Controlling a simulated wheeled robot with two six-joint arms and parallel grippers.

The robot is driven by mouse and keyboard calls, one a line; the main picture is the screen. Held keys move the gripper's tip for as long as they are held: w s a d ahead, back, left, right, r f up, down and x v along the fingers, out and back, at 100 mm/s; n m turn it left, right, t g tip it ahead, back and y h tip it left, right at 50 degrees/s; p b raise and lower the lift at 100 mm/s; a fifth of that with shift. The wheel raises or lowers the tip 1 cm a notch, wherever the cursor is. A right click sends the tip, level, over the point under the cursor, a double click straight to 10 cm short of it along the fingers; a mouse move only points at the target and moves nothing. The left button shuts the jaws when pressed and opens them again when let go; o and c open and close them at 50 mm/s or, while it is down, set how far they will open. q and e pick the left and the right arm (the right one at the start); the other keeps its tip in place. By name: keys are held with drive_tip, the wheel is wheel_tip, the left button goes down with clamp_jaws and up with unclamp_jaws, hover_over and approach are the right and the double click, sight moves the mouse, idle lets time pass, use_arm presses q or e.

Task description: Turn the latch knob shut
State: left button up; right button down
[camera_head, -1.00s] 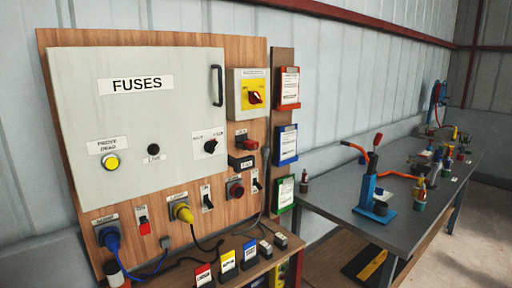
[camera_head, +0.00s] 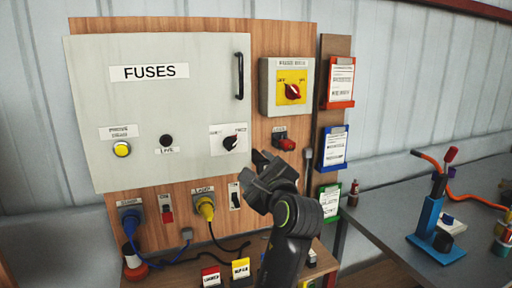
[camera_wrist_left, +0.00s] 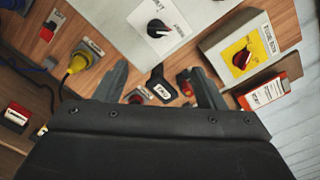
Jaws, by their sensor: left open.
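The latch knob (camera_head: 231,142) is a black knob on a white label plate at the lower right of the grey FUSES door (camera_head: 205,85), which looks closed. The knob also shows at the top of the left wrist view (camera_wrist_left: 158,28), its pointer tilted. My left gripper (camera_head: 262,172) is just below and right of the knob in the head view, apart from it. In the left wrist view the two fingers (camera_wrist_left: 160,70) are spread with nothing held, and the knob lies beyond their tips. My right gripper is not in view.
A yellow switch box with a red rotary handle (camera_head: 291,91) stands out right of the door. The door's black handle (camera_head: 239,76) is above the knob. Yellow (camera_head: 206,208) and blue (camera_head: 131,222) plugs with cables sit below. A grey workbench (camera_head: 395,240) is at right.

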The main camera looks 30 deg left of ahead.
use_arm(q)
drive_tip(key=p, duration=0.2)
approach(232, 145)
drive_tip(key=p+x, duration=0.3)
drive_tip(key=x, duration=0.5)
drive_tip(key=shift+w+a+r, duration=0.1)
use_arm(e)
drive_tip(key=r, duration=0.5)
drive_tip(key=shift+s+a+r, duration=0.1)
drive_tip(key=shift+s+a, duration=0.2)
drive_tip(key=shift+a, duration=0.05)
use_arm(q)
drive_tip(key=c, duration=1)
